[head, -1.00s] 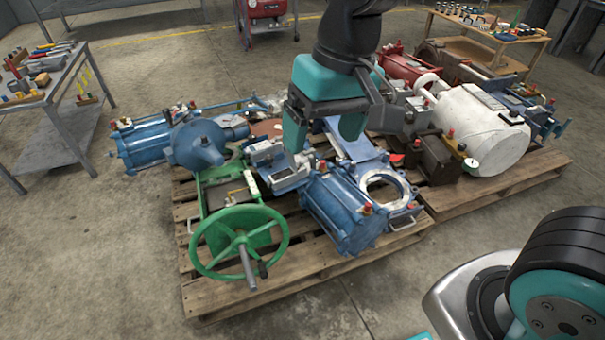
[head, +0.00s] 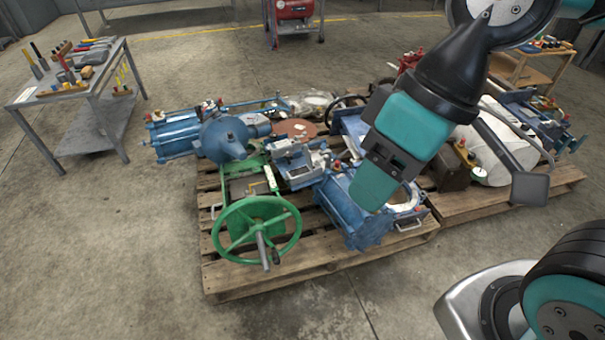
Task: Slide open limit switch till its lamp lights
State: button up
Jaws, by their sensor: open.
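A grey metal unit with a box-shaped bracket (head: 298,163) sits between the green handwheel frame and the blue motor on the near pallet. It may be the limit switch, but I cannot tell for sure. Small red-capped fittings show around it, and no lit lamp can be made out.
The green handwheel (head: 256,230) stands at the pallet's front left. A blue actuator (head: 185,135) lies behind it. A tool table (head: 105,85) stands far left. Bare floor lies in front.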

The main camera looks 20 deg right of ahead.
aim_at(302, 174)
jog(key=i, duration=0.95)
jog(key=u, duration=0.55)
